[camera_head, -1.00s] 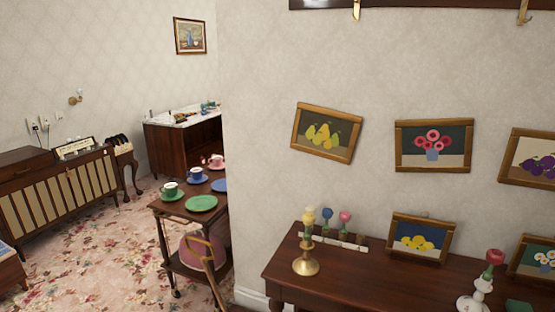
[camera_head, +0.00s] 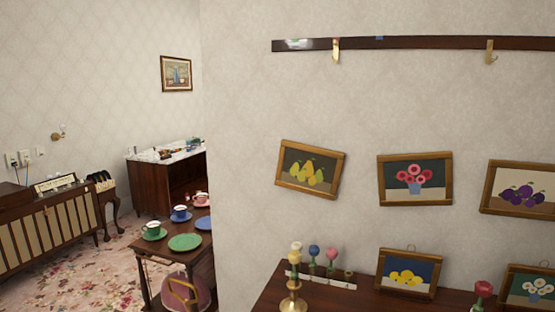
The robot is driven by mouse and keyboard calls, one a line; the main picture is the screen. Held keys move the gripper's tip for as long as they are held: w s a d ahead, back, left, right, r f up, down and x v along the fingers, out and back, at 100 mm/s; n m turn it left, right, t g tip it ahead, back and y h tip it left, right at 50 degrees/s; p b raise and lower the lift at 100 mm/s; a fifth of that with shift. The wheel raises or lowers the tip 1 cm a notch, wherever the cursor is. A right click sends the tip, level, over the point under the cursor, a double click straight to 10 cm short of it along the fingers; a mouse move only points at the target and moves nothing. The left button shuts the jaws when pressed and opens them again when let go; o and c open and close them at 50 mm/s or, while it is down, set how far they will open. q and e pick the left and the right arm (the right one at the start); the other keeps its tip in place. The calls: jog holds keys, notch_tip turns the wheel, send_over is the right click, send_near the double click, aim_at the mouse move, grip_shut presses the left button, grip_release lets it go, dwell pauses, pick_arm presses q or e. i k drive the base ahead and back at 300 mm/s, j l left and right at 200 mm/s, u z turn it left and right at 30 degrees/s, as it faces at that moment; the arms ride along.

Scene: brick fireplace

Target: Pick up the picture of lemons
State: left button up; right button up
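The picture of lemons (camera_head: 408,275) is a small wooden-framed picture with yellow fruit on a dark blue ground. It stands leaning back on the dark wooden table (camera_head: 262,304) at the lower right, close to the wall. A small hanging loop shows at its top edge. Neither of my grippers is in view.
Pictures of pears (camera_head: 310,170), pink flowers (camera_head: 415,180) and plums (camera_head: 520,190) hang on the wall. A rail with brass hooks (camera_head: 400,44) runs above. A candlestick (camera_head: 293,290), a red flower (camera_head: 482,292) and a white-flower picture (camera_head: 530,288) stand near the lemons.

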aim_at(412, 272)
jog(key=i+l, duration=0.1)
jog(key=l, duration=0.4)
jog(key=i+l+u, duration=0.1)
jog(key=l, duration=0.4)
jog(key=i+l+u, duration=0.1)
jog(key=l, duration=0.35)
jog(key=i+l, duration=0.1)
jog(key=l, duration=0.4)
